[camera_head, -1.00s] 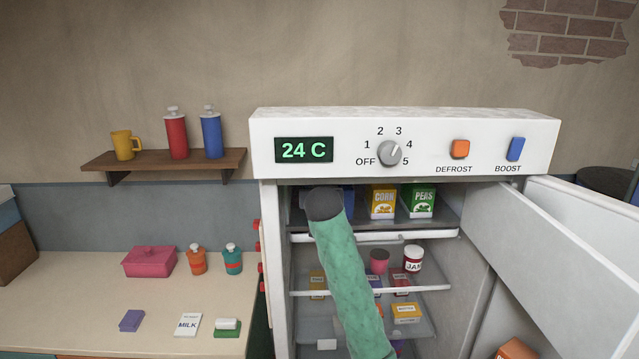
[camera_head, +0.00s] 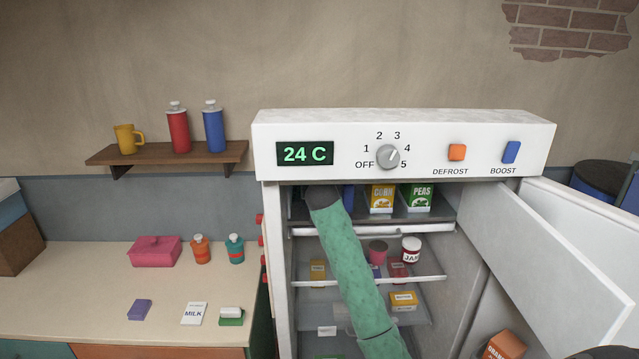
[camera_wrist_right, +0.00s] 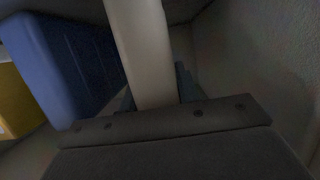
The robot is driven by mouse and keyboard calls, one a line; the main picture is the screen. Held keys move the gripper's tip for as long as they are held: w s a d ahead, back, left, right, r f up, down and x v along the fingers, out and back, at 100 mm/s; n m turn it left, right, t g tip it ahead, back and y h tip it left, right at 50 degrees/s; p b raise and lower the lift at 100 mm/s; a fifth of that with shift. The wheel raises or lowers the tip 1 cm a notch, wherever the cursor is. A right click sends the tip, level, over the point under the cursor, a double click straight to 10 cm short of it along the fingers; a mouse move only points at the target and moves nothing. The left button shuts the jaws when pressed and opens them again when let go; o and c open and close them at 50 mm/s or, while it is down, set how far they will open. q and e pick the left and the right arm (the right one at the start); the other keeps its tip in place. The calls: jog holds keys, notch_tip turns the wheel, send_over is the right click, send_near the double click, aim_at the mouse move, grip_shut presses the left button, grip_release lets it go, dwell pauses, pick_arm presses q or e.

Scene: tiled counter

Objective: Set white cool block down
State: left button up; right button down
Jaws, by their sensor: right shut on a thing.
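The white cool block (camera_wrist_right: 140,45) stands between the fingers of my right gripper (camera_wrist_right: 155,95) in the right wrist view, and the gripper is shut on it. In the head view my green right arm reaches into the fridge's top compartment at its left side; the arm hides the white block and the gripper there. A blue block (camera_wrist_right: 62,70) stands left of the white block, apart from it, and shows partly behind the arm in the head view (camera_head: 349,197). I cannot tell whether the white block touches the shelf. My left gripper is not in view.
A corn box (camera_head: 382,198) and a peas box (camera_head: 420,197) stand on the top shelf (camera_head: 440,221) to the right. A grey wall (camera_wrist_right: 250,60) is close on the right in the wrist view. The open fridge door (camera_head: 555,265) is at right. Lower shelves hold jars and packets.

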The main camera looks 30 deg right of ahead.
jog(key=shift+f, duration=0.1)
jog(key=c, duration=1.4)
grip_release()
jog(key=o, duration=0.4)
jog(key=shift+c, duration=0.2)
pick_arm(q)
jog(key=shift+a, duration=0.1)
pick_arm(e)
jog(key=shift+s+a, duration=0.15)
jog(key=b+v, duration=0.4)
jog(key=v, duration=0.1)
jog(key=shift+s, duration=0.1)
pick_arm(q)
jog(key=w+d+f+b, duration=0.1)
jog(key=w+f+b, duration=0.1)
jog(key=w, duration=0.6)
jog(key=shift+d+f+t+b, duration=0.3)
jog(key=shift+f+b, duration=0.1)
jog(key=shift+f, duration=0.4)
pick_arm(e)
jog(key=shift+r+v, duration=0.1)
jog(key=shift+v, duration=1.55)
jog(key=shift+r+v, duration=0.15)
jog(key=shift+v, duration=1.5)
